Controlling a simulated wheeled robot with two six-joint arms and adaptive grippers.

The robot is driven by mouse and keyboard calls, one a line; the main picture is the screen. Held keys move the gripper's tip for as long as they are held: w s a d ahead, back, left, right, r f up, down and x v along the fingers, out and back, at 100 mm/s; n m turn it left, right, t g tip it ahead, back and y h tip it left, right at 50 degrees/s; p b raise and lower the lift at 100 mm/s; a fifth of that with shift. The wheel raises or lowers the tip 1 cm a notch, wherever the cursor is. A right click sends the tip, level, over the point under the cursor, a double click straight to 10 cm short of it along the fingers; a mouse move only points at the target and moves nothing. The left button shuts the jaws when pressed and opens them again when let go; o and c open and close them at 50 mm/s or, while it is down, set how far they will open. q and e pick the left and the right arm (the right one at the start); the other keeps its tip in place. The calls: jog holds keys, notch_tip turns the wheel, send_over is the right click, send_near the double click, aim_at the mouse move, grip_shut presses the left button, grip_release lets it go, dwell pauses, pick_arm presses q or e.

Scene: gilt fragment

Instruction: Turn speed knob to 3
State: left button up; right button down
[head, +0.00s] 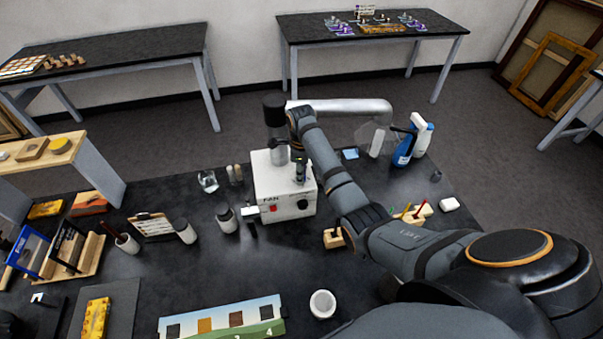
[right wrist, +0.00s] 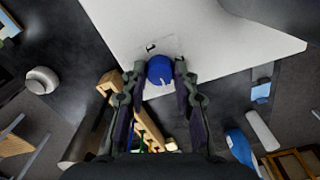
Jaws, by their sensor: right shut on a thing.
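In the right wrist view, a round blue knob (right wrist: 159,72) sits at the white box face (right wrist: 200,30). My right gripper (right wrist: 159,66) has one finger on each side of it and is shut on it. A small dark mark shows on the face above the knob, too small to read. In the head view my right gripper (head: 300,172) is at the box, and the blue knob is hidden. My left gripper is out of view.
A grey duct (head: 345,106) runs behind the box. A glass (head: 208,181) and small jars (head: 227,219) stand left of it. A wooden block (head: 333,238), a blue spray bottle (head: 404,149) and a white bowl (head: 322,304) are nearby. The bench before the box is mostly clear.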

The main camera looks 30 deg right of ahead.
jog(key=shift+w+r, duration=0.15)
jog(key=c, duration=1.3)
grip_release()
jog(key=shift+c, duration=0.2)
jog(key=o, duration=0.3)
notch_tip(320, 180, up, 7)
jog(key=shift+r, duration=0.2)
